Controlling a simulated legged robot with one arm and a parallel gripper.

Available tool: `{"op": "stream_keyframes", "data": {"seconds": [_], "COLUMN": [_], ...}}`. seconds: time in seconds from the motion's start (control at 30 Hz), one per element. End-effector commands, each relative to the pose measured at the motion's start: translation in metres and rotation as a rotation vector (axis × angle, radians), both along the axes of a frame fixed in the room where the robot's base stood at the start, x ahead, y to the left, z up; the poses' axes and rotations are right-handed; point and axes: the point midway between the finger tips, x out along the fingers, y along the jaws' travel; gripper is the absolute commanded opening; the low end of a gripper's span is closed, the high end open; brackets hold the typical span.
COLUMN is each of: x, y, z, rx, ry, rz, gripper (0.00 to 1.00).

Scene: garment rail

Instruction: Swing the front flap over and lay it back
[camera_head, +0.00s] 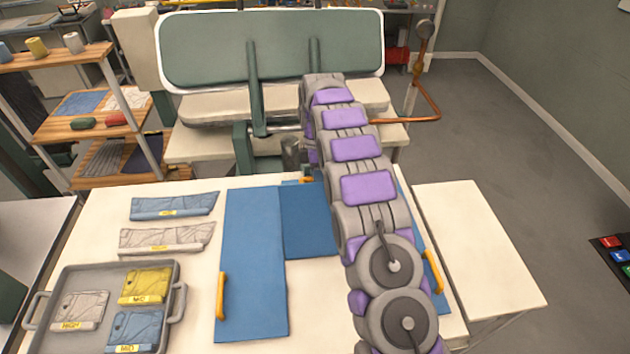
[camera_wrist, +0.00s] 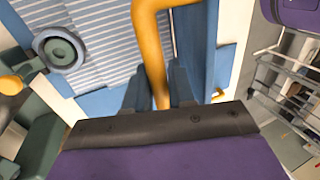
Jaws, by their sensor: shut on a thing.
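A blue folding board lies on the white table. Its left panel (camera_head: 252,285) has a yellow handle (camera_head: 221,296), and a darker blue panel (camera_head: 308,222) lies beside it. My arm covers the board's right side, where another yellow handle (camera_head: 432,271) shows. My gripper (camera_wrist: 163,82) is shut on an orange-yellow handle (camera_wrist: 150,25), which stands between its fingers in the wrist view. In the head view the gripper is mostly hidden behind my arm near the board's far edge. Striped pale blue cloth (camera_wrist: 105,50) shows behind the handle. I cannot tell which panel the held handle belongs to.
A press with a green plate (camera_head: 270,50) stands behind the table. A grey tray (camera_head: 172,310) with folded packs is at the left, with a blue pack (camera_head: 173,206) and a grey pack (camera_head: 165,238) above it. The side table (camera_head: 480,245) at the right is bare.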

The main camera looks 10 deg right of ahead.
Motion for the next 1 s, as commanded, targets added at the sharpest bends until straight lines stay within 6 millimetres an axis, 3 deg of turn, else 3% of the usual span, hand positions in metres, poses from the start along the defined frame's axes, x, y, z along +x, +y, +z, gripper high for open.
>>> {"op": "stream_keyframes", "data": {"seconds": [0.67,0.7,0.9,1.0], "x": [0.0097,0.0097,0.0096,0.0096], "y": [-0.0023,-0.0023,-0.0005,0.0014], "z": [-0.0029,-0.0029,-0.0035,-0.0038], "rx": [-0.003,-0.003,-0.003,-0.004], "ry": [-0.004,-0.004,-0.003,-0.002], "rz": [-0.003,-0.003,-0.002,-0.002], "gripper": [0.0,0.24,0.44,0.44]}}
